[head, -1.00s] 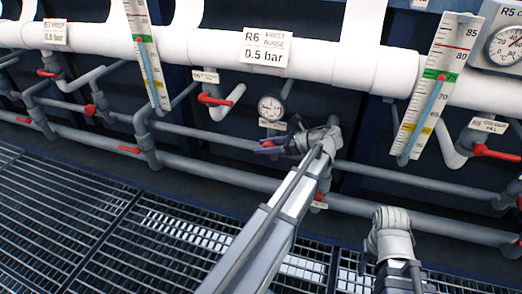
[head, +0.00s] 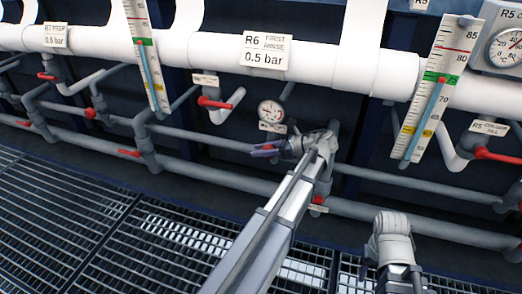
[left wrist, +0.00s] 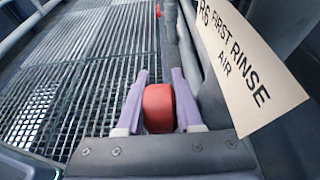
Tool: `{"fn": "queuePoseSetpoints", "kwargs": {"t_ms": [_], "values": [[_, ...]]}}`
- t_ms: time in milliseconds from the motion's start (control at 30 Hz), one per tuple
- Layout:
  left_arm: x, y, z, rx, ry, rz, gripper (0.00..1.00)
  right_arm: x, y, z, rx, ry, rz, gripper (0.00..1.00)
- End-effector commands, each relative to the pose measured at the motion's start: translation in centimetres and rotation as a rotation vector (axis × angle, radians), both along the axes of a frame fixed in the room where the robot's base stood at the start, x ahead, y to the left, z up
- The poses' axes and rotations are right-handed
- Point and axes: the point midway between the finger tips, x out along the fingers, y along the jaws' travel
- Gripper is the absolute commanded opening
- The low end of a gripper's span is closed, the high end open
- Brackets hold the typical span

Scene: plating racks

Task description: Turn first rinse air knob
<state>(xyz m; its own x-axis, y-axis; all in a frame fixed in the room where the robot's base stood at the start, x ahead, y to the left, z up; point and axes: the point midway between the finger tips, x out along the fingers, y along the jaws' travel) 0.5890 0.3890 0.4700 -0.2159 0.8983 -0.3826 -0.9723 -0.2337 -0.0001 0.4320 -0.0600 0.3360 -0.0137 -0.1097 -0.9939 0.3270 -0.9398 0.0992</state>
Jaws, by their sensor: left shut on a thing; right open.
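The first rinse air knob is a round red knob (left wrist: 158,108) in the left wrist view, beside the tag reading "R6 FIRST RINSE AIR" (left wrist: 240,60). My left gripper (left wrist: 160,78) has its two purple fingers on either side of the knob, shut on it. In the head view my left gripper (head: 264,150) is at the pipework below the small round gauge (head: 271,112). The knob is mostly hidden there by the gripper. My right arm shows at lower right in the head view, but I cannot make out its fingers.
A white pipe (head: 200,47) with a "0.5 bar" sign (head: 264,52) runs above. A red-handled valve (head: 215,102) is up and left of the gripper, and another red handle (head: 318,200) is below right. Floor grating (head: 60,210) lies in front of the lower grey pipes.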

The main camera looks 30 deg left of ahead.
Motion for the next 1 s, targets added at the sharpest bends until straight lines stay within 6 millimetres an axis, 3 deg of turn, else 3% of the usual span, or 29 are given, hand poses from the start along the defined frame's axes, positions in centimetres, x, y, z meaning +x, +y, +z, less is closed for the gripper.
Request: {"fn": "queuePoseSetpoints", "kwargs": {"t_ms": [167,533,967,1000], "values": [[0.0,0.0,-0.1,0.002,0.000,0.000,0.00,0.0,0.0,-0.1,0.000,0.000,0.000,0.47],[0.1,-0.1,0.0,0.202,0.048,-0.001,0.00,0.0,0.0,-4.3,0.000,0.000,0.000,0.47],[0.0,-0.1,0.7,0.240,0.058,0.000,0.00,0.0,0.0,-4.5,0.000,0.000,0.000,0.47],[0.0,-0.1,0.7,0.240,0.058,0.000,0.38,0.0,0.0,-4.5,0.000,0.000,0.000,0.47]]}}
